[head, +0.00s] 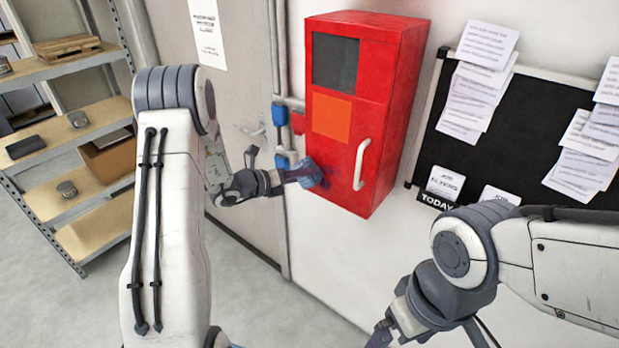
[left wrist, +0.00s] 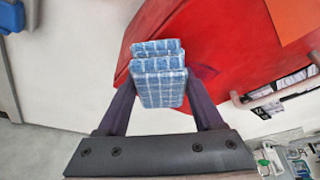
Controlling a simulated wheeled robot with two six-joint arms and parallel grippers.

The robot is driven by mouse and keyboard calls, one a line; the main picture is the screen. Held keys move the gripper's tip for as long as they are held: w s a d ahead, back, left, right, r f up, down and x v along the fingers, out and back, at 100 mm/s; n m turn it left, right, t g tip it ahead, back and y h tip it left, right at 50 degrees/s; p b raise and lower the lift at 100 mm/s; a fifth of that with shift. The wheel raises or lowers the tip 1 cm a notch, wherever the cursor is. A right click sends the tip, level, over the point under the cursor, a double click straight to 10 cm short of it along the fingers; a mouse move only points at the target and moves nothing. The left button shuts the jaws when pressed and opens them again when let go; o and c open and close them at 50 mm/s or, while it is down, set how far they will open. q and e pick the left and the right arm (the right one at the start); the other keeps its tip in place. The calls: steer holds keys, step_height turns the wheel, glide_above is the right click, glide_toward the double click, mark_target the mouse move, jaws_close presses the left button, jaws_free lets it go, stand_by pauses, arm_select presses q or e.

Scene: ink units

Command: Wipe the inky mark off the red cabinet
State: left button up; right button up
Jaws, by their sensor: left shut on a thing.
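The red cabinet (head: 378,75) hangs on the wall, with a dark window, an orange panel and a white handle (head: 362,164). My left gripper (head: 300,176) is shut on a folded blue checked cloth (head: 311,173) at the cabinet's lower left front. In the left wrist view the cloth (left wrist: 160,80) sits between the fingers, against or very near the red face (left wrist: 225,45).
A black notice board (head: 475,150) with pinned papers hangs right of the cabinet. Blue valves and pipes (head: 281,115) run close to its left side. A shelf rack (head: 75,135) stands at the far left. The floor below is clear.

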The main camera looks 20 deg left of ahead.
mark_target(327, 173)
arm_select(q)
steer(key=shift+a+r+p, duration=0.15)
steer(key=shift+r+p, duration=0.55)
steer(key=shift+r, duration=0.25)
steer(key=shift+s+d+f+b, duration=0.15)
steer(key=shift+d+b, duration=0.15)
steer(key=shift+d, duration=0.3)
steer(key=shift+s+d+b, duration=0.2)
steer(key=shift+s+d, duration=0.05)
steer(key=shift+d, duration=0.5)
steer(key=shift+s+d+b, duration=0.2)
steer(key=shift+d, duration=0.5)
steer(key=shift+s+d+b, duration=0.3)
steer(key=shift+s+d, duration=0.1)
steer(key=shift+d, duration=0.5)
steer(key=shift+s+d+b, duration=0.35)
steer(key=shift+d, duration=0.55)
steer(key=shift+s+d+b, duration=0.3)
steer(key=shift+s+d, duration=0.1)
steer(key=shift+d, duration=0.5)
steer(key=s+a, duration=0.2)
steer(key=s, duration=0.3)
steer(key=shift+s+b, duration=0.35)
steer(key=shift+a, duration=0.1)
